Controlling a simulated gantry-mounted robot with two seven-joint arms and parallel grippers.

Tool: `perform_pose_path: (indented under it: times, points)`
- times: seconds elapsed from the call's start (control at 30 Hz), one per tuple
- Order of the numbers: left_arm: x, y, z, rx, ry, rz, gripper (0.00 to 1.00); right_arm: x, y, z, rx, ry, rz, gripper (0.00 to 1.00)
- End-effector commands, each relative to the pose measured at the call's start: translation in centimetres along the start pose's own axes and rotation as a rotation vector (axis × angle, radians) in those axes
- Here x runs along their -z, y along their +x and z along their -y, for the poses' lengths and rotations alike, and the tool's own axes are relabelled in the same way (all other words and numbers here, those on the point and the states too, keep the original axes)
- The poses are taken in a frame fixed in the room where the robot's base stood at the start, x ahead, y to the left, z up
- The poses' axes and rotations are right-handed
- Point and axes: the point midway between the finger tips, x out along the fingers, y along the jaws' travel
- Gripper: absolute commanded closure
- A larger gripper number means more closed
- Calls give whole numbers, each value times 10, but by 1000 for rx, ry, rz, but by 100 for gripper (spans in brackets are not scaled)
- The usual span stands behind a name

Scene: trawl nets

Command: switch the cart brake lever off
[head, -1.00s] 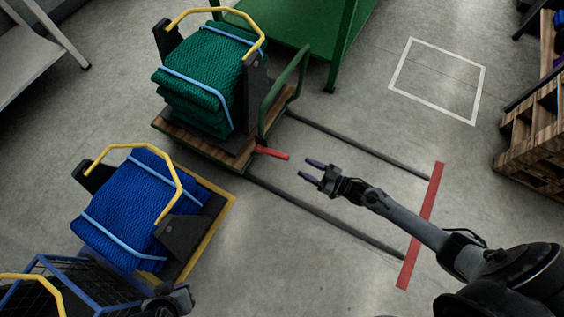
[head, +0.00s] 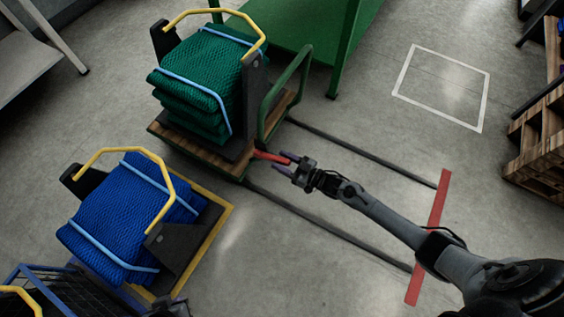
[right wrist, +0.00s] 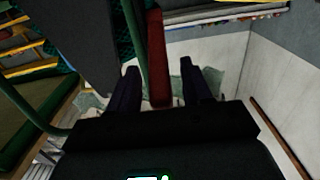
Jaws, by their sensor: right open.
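The cart (head: 197,152) has a wooden deck and a green push handle (head: 288,92). It carries a stack of green netting (head: 200,85). Its red brake lever (head: 270,157) sticks out from the deck's right end. My right gripper (head: 284,164) is open at the lever's outer end. In the right wrist view the red lever (right wrist: 158,65) runs between the two fingers of the right gripper (right wrist: 158,85), with gaps visible at both sides. Contact cannot be told. A small dark part at the bottom left of the head view may be my left arm; its gripper cannot be made out.
Two dark floor rails (head: 330,223) run from the cart to a red floor stripe (head: 430,235). Blue netting (head: 125,215) sits on a yellow-edged base at lower left. A green table (head: 300,30) stands behind. A white floor square (head: 440,85) is empty.

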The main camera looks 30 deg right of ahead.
Motion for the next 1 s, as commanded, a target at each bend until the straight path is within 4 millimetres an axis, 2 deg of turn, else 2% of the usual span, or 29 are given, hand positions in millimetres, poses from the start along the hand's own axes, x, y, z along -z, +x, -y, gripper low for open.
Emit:
perform_pose_path:
  times: [0.4, 0.7, 1.0]
  points:
    - [-1, 3, 1, 2, 3, 1, 100, 0, 6, 0, 0, 0, 1, 53]
    - [0, 2, -2, -5, -6, -1, 100, 0, 6, 0, 0, -1, 1, 99]
    - [0, 1, -2, -7, -9, -1, 100, 1, 6, 0, 0, -1, 3, 100]
